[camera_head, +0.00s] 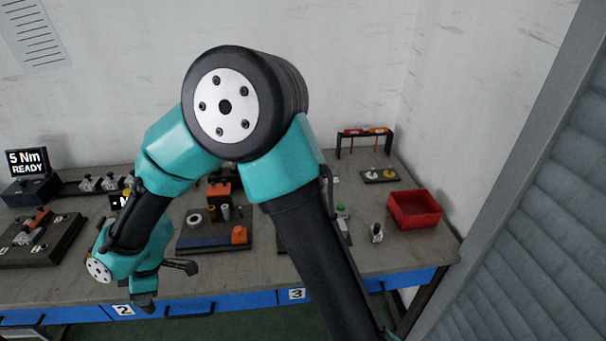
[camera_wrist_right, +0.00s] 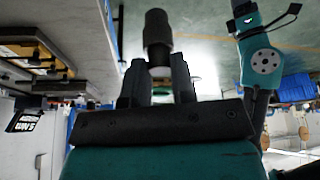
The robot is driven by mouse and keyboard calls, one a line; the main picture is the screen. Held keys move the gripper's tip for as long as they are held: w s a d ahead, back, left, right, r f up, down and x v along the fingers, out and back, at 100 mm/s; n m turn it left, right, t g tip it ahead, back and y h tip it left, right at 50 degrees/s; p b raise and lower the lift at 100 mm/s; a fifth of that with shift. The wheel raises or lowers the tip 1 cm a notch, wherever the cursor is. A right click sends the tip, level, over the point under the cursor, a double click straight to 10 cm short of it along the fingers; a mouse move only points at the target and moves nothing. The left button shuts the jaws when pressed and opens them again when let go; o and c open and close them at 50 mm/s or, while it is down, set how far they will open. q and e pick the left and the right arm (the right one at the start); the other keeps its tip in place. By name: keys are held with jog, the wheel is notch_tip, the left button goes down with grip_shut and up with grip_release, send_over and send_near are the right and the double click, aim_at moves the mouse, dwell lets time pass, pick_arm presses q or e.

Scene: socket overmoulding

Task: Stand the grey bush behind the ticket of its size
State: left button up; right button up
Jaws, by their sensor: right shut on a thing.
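My right gripper (camera_wrist_right: 157,82) is shut on a dark grey, stepped cylindrical bush (camera_wrist_right: 157,40), which sticks out beyond the fingertips in the right wrist view. In the head view my right arm reaches over the bench to the left, and the gripper (camera_head: 144,296) hangs at the bench's front edge, above the drawer marked 2. The bush is hard to make out there. A teal arm in the right wrist view, apparently my left one, has a dark end (camera_wrist_right: 246,14); its jaws are unclear. No size ticket can be read.
The bench (camera_head: 385,258) holds a dark board (camera_head: 205,244) with a ring, small cylinders and an orange block. A red bin (camera_head: 414,208) stands at the right, a 5 Nm display (camera_head: 27,163) at the left. My arm hides part of the middle.

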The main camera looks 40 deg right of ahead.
jog(key=w+d+m+t+h, duration=0.1)
jog(key=w+d+m, duration=0.3)
jog(key=d, duration=0.6)
jog(key=w+d+m+t+h, duration=0.1)
jog(key=w+d+m, duration=0.35)
jog(key=d, duration=0.55)
jog(key=w+d+m+t+h, duration=0.1)
jog(key=w+d+m+h, duration=0.2)
jog(key=d, duration=0.8)
jog(key=s+d+m+h, duration=0.1)
jog(key=s+d+m, duration=0.2)
jog(key=d, duration=1.2)
jog(key=s+d+m+g+h, duration=0.1)
jog(key=s+d+m, duration=0.2)
jog(key=d+m, duration=0.7)
jog(key=d, duration=0.6)
jog(key=shift+s+f+h, duration=0.2)
jog(key=shift+h, duration=0.2)
jog(key=shift+w, duration=0.1)
jog(key=w+d+f, duration=0.1)
jog(key=w+d, duration=0.9)
jog(key=d, duration=0.2)
jog(key=shift+w+f, duration=0.2)
jog(key=shift+f, duration=0.05)
jog(key=shift+f, duration=0.1)
